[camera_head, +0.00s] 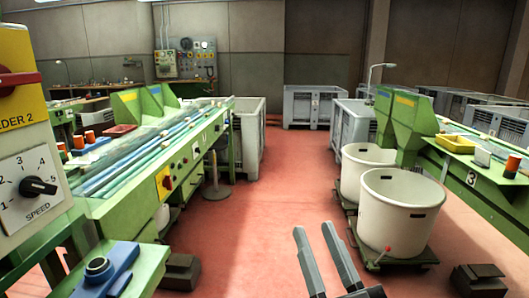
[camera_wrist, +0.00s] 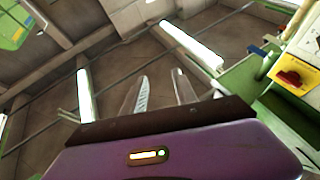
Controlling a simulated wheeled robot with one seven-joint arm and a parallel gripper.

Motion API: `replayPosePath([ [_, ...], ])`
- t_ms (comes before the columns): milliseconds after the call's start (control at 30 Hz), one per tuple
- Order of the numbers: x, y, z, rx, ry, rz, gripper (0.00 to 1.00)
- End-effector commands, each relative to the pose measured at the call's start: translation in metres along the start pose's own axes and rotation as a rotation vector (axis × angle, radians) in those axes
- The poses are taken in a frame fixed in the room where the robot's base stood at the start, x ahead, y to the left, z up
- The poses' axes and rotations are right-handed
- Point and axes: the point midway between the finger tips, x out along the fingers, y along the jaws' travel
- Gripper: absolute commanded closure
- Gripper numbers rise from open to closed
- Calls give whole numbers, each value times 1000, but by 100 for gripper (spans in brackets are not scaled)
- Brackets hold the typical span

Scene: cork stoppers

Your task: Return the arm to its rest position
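My gripper (camera_head: 316,240) shows at the bottom middle of the head view, its two grey fingers apart with nothing between them. It is over the red floor of the aisle, clear of the machines on both sides. In the wrist view my gripper (camera_wrist: 160,84) also shows two fingers apart and empty. Beyond them are the ceiling, bright lamps and part of a green machine. The rest of my arm is mostly out of the head view.
A green machine line (camera_head: 187,173) stands on the left, with a control panel (camera_head: 30,170) close by. Large white tubs (camera_head: 400,222) on dollies stand at the right. Grey crates (camera_head: 312,106) are at the back.

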Motion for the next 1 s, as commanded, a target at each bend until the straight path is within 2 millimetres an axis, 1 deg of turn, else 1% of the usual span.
replayPosePath([
  [33,-22,8,11,8,-25,33,65],
  [67,-34,12,15,11,-34,51,65],
  [100,-49,17,20,16,-49,72,65],
  [267,-111,33,36,19,-107,149,65],
  [300,-127,36,40,16,-124,165,65],
  [367,-150,39,43,11,-150,186,65],
  [400,-165,41,45,8,-169,200,65],
  [467,-188,43,47,-1,-198,218,65],
  [600,-240,45,49,-25,-277,251,65],
  [667,-261,45,49,-40,-315,260,65],
  [700,-276,44,49,-50,-344,266,65],
  [767,-297,43,48,-66,-388,273,65],
  [800,-311,42,48,-79,-420,276,65],
  [900,-343,40,48,-102,-500,282,65],
  [1000,-369,37,48,-113,-574,287,65],
])
